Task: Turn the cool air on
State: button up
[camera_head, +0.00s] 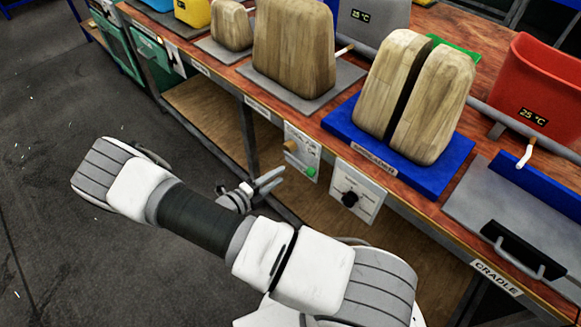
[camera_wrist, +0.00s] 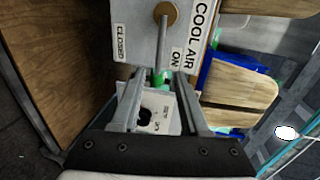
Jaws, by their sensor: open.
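The cool air panel (camera_head: 302,150) is a pale plate on the bench's front edge with a brown round knob (camera_head: 290,145) and a green part (camera_head: 311,172) low on it. In the wrist view the panel (camera_wrist: 140,38) reads "COOL AIR ON" and "CLOSED". My gripper (camera_head: 281,178) is open and empty, just left of the panel. In the wrist view the gripper (camera_wrist: 159,82) points at the panel, with the green part (camera_wrist: 161,77) showing between its fingertips. Contact cannot be told.
A second plate with a black dial (camera_head: 349,199) hangs to the right of the panel. Wooden press blocks (camera_head: 391,85) stand on the bench above. A bench leg (camera_head: 249,135) and a lower wooden shelf (camera_head: 205,108) are behind my gripper. The floor at left is clear.

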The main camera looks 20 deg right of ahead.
jog(key=v, duration=0.7)
jog(key=shift+a+r, duration=0.1)
jog(key=shift+r, duration=0.05)
jog(key=s+d+r+n+y+p, duration=0.1)
jog(key=s+r+n+y, duration=0.4)
jog(key=r+n, duration=0.5)
jog(key=s+d+r+n+y+p, duration=0.1)
jog(key=s+r+n+y, duration=0.3)
jog(key=r+n, duration=0.7)
jog(key=s+d+r+n+y+p, duration=0.1)
jog(key=s+r+n+y, duration=0.4)
jog(key=r, duration=1.5)
jog(key=shift+s+r+n+y+p, duration=0.25)
jog(key=shift+s+n+p, duration=0.8)
jog(key=shift+n, duration=1.65)
